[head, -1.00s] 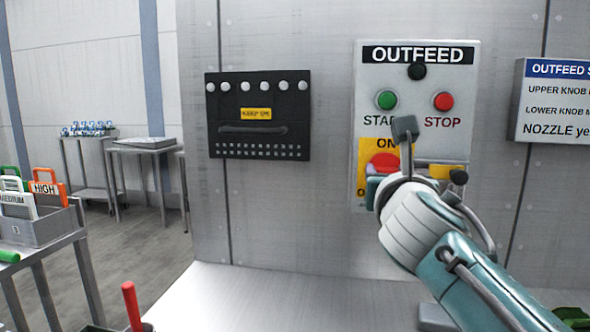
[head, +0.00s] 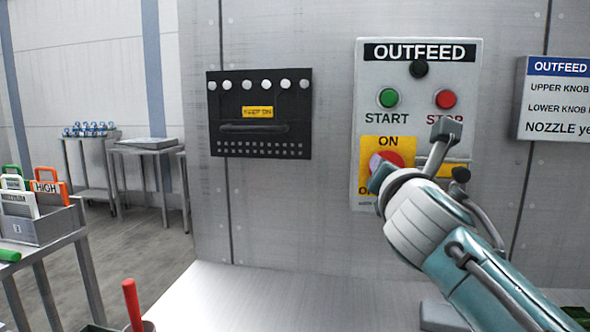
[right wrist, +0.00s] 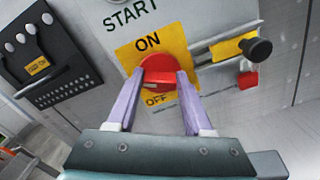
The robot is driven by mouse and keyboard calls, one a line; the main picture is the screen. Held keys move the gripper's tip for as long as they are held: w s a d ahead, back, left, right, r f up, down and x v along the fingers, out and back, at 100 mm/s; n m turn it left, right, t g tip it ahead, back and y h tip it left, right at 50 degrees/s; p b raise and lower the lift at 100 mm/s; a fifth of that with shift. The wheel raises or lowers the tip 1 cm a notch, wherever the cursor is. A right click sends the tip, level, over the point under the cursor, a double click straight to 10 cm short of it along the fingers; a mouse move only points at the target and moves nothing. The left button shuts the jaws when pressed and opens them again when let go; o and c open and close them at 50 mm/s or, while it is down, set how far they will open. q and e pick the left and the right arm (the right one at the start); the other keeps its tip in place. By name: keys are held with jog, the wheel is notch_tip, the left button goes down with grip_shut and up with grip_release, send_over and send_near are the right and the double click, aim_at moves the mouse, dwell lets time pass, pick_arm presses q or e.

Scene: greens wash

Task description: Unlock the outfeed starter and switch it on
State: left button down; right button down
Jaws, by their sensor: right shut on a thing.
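The grey OUTFEED starter box (head: 365,110) is on the wall right of centre in the head view. It carries a green START button (head: 389,98), a red STOP button (head: 446,99) and a yellow ON/OFF plate (head: 372,143) with a red rotary switch (right wrist: 160,72). My right gripper (right wrist: 163,76) is shut on the red switch, one lilac finger on each side. Which label the switch points at, I cannot tell. Right of it in the right wrist view are a slide bar with a black knob (right wrist: 259,51) and a small red block (right wrist: 247,80). My left gripper is not in view.
A black panel (head: 260,140) with several lamps is left of the box. A sign (head: 556,100) is at the right. A bare metal surface (head: 260,295) lies below. A cart with a tag bin (head: 45,228) and a red handle (head: 132,305) are at the left.

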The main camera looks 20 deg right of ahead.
jog(key=m+b, duration=0.1)
jog(key=m, duration=0.5)
jog(key=m+b, duration=0.2)
jog(key=m, duration=0.4)
jog(key=shift+s+d+f, duration=0.1)
jog(key=shift+d+f, duration=0.05)
jog(key=shift+m, duration=0.3)
jog(key=shift+c, duration=1.5)
grip_release()
